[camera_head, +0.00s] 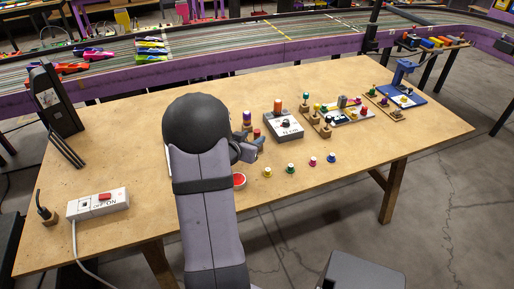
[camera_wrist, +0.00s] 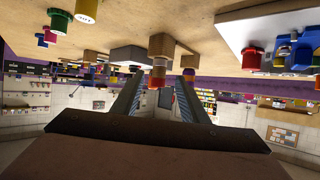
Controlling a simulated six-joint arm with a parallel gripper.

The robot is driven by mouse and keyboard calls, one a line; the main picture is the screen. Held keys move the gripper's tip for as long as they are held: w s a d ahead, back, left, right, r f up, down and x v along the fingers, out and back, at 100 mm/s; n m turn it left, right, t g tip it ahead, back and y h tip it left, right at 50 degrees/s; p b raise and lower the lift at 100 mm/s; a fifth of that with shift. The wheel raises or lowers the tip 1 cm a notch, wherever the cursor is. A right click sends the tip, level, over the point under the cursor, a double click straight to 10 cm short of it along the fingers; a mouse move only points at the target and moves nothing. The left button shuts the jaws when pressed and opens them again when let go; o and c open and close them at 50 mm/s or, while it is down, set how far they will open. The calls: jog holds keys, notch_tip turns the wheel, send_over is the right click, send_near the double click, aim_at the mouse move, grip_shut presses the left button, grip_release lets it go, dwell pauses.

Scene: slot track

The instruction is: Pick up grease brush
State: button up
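My gripper (camera_head: 250,146) is low over the middle of the table, partly hidden by my own arm. In the wrist view, which looks upside down, its two fingers (camera_wrist: 158,98) are apart with a clear gap. A small item with yellow, orange and red bands (camera_wrist: 158,74) on a wooden stand shows between them, farther out; it seems untouched. Its reddish top (camera_head: 256,133) shows just beyond my gripper in the head view. A purple-and-orange item (camera_head: 247,118) stands behind it, also in the wrist view (camera_wrist: 189,74). I cannot tell which is the grease brush.
A grey box with an orange top (camera_head: 283,127) stands right of my gripper. Several coloured pots (camera_head: 291,168) line the front. A white tray with blue and red things (camera_wrist: 232,42) is close by in the wrist view.

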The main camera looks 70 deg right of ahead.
jog(key=shift+s+d+h, duration=0.2)
jog(key=shift+d+h, duration=0.1)
jog(key=shift+d, duration=0.2)
jog(key=shift+x, duration=3.6)
jog(key=shift+w+r, duration=0.1)
jog(key=shift+r, duration=0.05)
grip_shut()
